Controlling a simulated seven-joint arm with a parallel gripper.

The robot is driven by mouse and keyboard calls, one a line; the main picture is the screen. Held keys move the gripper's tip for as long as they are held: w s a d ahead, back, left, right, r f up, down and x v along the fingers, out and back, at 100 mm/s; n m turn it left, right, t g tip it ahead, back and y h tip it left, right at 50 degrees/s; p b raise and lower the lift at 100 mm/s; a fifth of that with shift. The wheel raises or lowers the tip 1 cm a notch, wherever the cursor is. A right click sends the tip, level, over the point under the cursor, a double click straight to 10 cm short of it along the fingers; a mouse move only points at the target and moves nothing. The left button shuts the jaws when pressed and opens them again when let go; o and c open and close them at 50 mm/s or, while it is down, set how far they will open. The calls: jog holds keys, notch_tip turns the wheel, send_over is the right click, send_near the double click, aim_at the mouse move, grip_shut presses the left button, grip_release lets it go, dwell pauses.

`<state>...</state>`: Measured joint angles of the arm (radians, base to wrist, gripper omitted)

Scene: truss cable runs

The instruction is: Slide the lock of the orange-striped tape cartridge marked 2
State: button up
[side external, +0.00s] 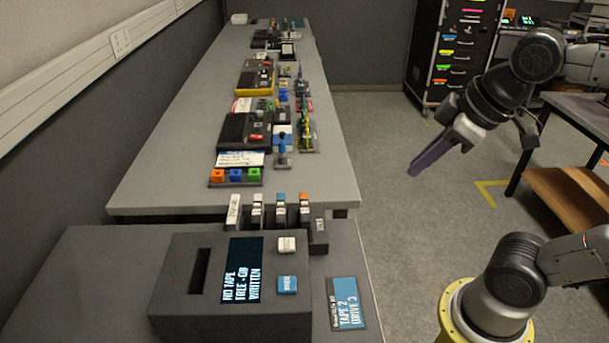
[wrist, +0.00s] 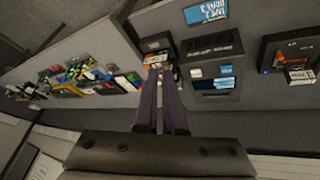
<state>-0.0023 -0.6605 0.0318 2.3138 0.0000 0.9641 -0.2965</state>
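Several tape cartridges stand upright in a row at the near edge of the long bench. The rightmost one has an orange top, the orange-striped cartridge (side external: 304,198). Beside it are a blue-topped cartridge (side external: 280,198) and paler ones. The number 2 and the lock are too small to make out. In the wrist view the cartridge rack (wrist: 157,45) shows just beyond my fingertips. My gripper (side external: 413,171) hangs in the air, right of the bench and apart from the cartridges. Its purple fingers (wrist: 160,72) are close together with nothing seen between them; whether they touch is unclear.
A dark tape drive (side external: 205,318) with a slot, a screen and two buttons stands in front of the cartridges. A card (side external: 346,315) reading "TAPE 2 DRIVE 3" lies to its right. Several small devices line the long bench (side external: 160,170). Open floor lies to its right.

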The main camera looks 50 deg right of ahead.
jog(key=w+n, duration=0.1)
jog(key=w, duration=0.1)
jog(key=w+r+n+g, duration=0.1)
jog(key=w, duration=0.5)
jog(key=shift+w+a+r+n, duration=0.2)
jog(key=shift+a+r+n, duration=0.05)
jog(key=shift+r+n, duration=0.15)
grip_shut()
jog(key=n+g, duration=0.3)
jog(key=g, duration=0.1)
send_over(304, 203)
notch_tip(304, 203, down, 13)
jog(key=shift+g, duration=0.3)
jog(key=shift+f, duration=3.1)
jog(key=shift+f, duration=0.65)
jog(key=shift+r, duration=0.15)
jog(key=shift+s+a, duration=0.25)
jog(key=shift+s, duration=0.1)
